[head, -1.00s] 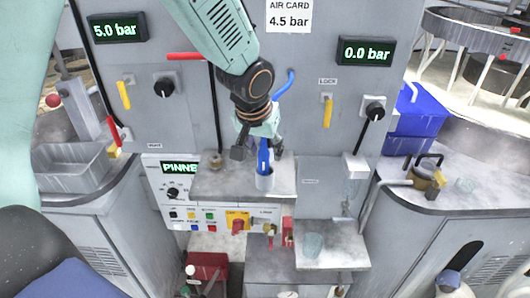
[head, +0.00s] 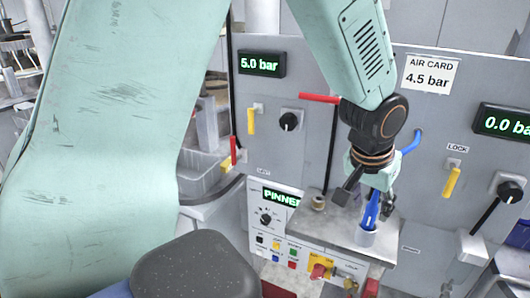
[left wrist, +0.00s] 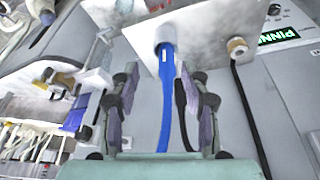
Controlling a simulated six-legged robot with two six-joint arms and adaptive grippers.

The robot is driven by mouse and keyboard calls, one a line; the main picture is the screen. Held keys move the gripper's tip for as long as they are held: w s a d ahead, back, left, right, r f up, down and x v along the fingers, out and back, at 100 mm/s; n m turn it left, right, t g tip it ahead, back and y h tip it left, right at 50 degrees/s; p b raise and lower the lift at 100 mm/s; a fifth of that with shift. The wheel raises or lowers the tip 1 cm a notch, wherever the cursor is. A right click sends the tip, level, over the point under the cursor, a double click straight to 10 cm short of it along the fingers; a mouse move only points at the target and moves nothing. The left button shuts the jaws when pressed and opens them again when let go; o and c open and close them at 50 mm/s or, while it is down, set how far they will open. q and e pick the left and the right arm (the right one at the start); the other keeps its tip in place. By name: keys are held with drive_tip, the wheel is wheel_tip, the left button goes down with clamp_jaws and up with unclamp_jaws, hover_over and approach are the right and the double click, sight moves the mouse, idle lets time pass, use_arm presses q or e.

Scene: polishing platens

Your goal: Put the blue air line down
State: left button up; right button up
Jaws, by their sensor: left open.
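My left gripper (head: 367,198) is open around the line just above the cup, pointing down. Part of the line is hidden behind my wrist in the head view; a blue stretch (head: 412,142) shows at the panel. My right gripper is not in view.
The shelf (head: 325,228) also holds a small brass-coloured fitting (head: 318,203). Behind are the grey panel with a 5.0 bar display (head: 261,64), a red lever (head: 319,98), yellow handles (head: 452,182) and the air card (head: 430,75). A black hose (left wrist: 250,115) hangs beside the line.

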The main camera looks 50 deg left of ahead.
use_arm(q)
drive_tip(key=s+d+f+g, duration=0.1)
drive_tip(key=s+f, duration=0.4)
drive_tip(key=f, duration=0.5)
drive_tip(key=s+d+f+g, duration=0.1)
drive_tip(key=s+f, duration=0.4)
drive_tip(key=f, duration=0.5)
drive_tip(key=s+f+g, duration=0.1)
drive_tip(key=s+f, duration=0.4)
drive_tip(key=s, duration=0.4)
drive_tip(key=s+f+m+g, duration=0.1)
drive_tip(key=s+f, duration=0.4)
drive_tip(key=s, duration=0.5)
drive_tip(key=shift+a+f, duration=0.15)
drive_tip(key=shift+a, duration=0.05)
